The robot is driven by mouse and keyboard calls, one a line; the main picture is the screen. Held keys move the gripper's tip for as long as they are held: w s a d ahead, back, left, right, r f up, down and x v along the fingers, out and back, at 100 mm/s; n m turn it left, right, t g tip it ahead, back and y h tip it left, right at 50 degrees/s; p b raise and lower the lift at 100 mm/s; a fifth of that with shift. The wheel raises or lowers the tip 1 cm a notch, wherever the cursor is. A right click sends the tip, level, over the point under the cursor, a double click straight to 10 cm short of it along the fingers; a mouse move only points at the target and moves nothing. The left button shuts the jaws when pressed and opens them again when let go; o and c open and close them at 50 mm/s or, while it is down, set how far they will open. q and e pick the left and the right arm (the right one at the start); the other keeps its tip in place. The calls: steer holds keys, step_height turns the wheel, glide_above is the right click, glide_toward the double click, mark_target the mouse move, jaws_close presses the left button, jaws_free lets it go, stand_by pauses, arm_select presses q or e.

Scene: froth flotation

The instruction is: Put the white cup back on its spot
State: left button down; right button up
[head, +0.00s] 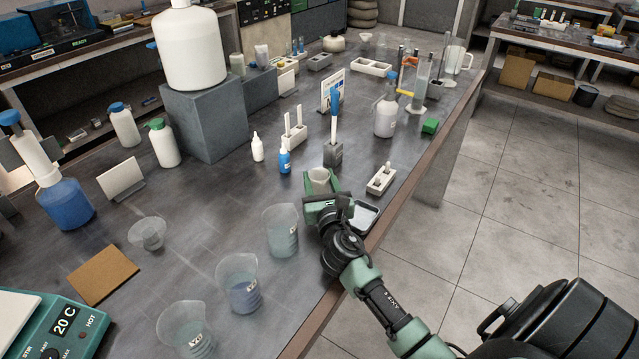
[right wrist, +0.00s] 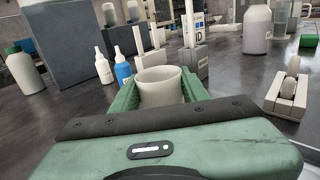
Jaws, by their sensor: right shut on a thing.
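The white cup (head: 320,179) is between the green fingers of my right gripper (head: 322,197), near the right edge of the bench. In the right wrist view the cup (right wrist: 161,86) stands upright with a green finger on each side, and the right gripper (right wrist: 160,95) is shut on it. Its base is hidden by the gripper, so I cannot tell whether it touches the bench. My left gripper is not in view.
Glass beakers (head: 281,232) stand left of and in front of the gripper. A white holder (head: 381,179) is to its right, and a grey stand with a blue-handled tool (head: 333,152) is behind. Bare bench (head: 215,195) lies farther left.

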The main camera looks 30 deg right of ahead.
steer(key=shift+f, duration=0.15)
steer(key=o, duration=1.4)
steer(key=b+v, duration=0.1)
steer(key=v, duration=1.1)
steer(key=shift+s, duration=0.1)
